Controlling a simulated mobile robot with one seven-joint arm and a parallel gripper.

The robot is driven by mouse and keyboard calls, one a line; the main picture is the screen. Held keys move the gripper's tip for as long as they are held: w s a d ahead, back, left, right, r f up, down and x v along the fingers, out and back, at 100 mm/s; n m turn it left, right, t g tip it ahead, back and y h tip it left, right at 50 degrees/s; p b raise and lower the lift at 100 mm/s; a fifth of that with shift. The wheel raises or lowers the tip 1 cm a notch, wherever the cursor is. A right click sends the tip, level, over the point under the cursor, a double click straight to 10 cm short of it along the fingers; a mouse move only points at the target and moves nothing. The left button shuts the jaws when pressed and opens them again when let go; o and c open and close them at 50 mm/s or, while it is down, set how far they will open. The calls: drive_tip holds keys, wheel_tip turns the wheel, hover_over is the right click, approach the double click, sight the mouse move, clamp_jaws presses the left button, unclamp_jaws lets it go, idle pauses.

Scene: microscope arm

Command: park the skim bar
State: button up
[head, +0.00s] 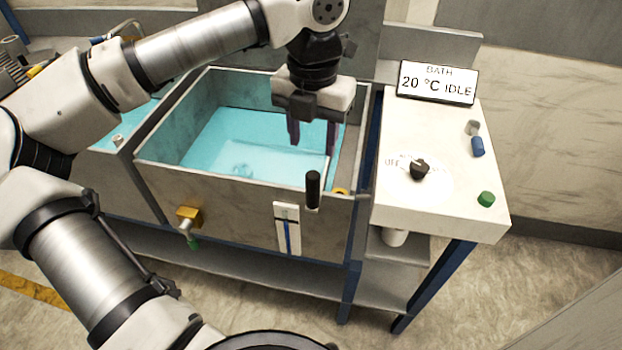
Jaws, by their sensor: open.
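My gripper (312,138) points down over the right part of the open bath tank (245,190). Its two dark fingers are apart, with nothing seen between them. A black upright handle (313,190) stands at the tank's front rim, right of the middle. It is probably the skim bar's handle. It is nearer the camera than my gripper and looks apart from it. A thin pale rod (327,172) runs near the tank's right inner side. I cannot tell whether it joins the handle. The blue liquid (225,135) fills the tank, and a paler patch shows toward the front.
On the right, a white console (440,205) carries a black knob (419,169), a green button (486,199) and a sign (437,83) reading "BATH 20 °C IDLE". A brass valve (188,217) sticks out of the tank's front. A second tank (115,140) adjoins at left.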

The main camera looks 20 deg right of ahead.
sight(313, 174)
wheel_tip(313, 174, down, 12)
drive_tip(key=p, duration=0.2)
drive_tip(key=shift+s+r+p, duration=0.1)
drive_tip(key=shift+p, duration=0.2)
clamp_jaws()
